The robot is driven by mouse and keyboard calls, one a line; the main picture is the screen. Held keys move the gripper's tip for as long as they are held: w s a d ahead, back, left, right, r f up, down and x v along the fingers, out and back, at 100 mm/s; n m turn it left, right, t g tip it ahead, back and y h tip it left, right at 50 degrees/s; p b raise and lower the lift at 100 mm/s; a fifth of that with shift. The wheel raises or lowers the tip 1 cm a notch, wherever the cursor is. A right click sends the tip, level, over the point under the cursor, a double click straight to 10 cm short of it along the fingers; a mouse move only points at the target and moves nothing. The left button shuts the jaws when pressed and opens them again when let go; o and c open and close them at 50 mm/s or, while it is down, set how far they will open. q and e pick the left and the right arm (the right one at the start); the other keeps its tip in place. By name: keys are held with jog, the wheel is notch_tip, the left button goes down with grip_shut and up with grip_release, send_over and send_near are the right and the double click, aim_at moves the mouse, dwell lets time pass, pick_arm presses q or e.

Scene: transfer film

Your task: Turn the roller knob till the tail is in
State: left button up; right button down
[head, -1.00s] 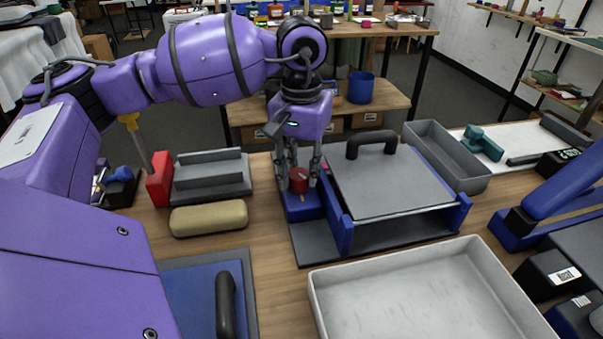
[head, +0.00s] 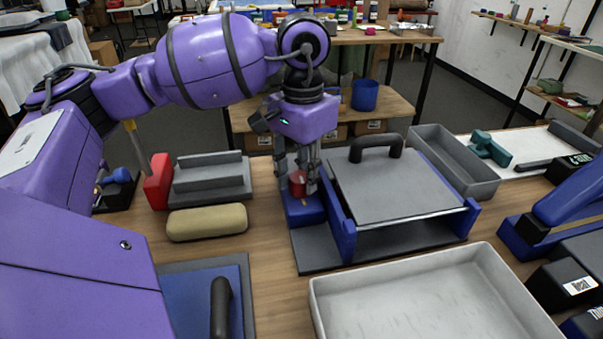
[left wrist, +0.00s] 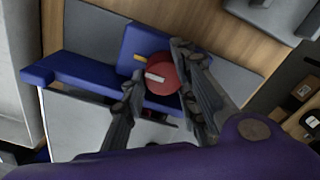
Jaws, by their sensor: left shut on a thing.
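The red roller knob (head: 298,184) stands on a blue block (head: 304,211) at the left side of a blue-framed press. In the left wrist view the knob (left wrist: 163,75) has a pale bar on its top, and a yellow mark lies on the blue block beside it. My left gripper (head: 299,185) points down at the knob with its fingers on either side, shut on it. A grey plate (head: 395,185) with a black handle (head: 376,147) covers the press. I cannot make out the film's tail. My right gripper is not in view.
A grey tray (head: 330,298) stands in front, and a long grey bin (head: 452,160) behind right. A blue machine (head: 560,205) stands right.

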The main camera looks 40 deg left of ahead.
aim_at(303, 181)
pick_arm(q)
jog(key=shift+d, duration=0.25)
jog(key=o, duration=1)
jog(key=shift+d, duration=0.15)
jog(key=shift+r, duration=0.1)
jog(key=shift+a, duration=0.2)
jog(key=shift+r, duration=0.15)
jog(key=r, duration=0.2)
jog(key=w+r, duration=0.1)
jog(key=r, duration=0.2)
jog(key=shift+w+a+r, duration=0.25)
jog(key=shift+a+r, duration=0.1)
jog(key=shift+s+d+r, duration=0.15)
jog(key=shift+s+r, duration=0.15)
jog(key=shift+r, duration=0.7)
jog(key=shift+s+d+r, duration=0.1)
jog(key=shift+s+r, duration=0.15)
jog(key=shift+r, duration=0.7)
jog(key=shift+s+d+r, duration=0.15)
jog(key=shift+s+r, duration=0.15)
jog(key=shift+r, duration=0.7)
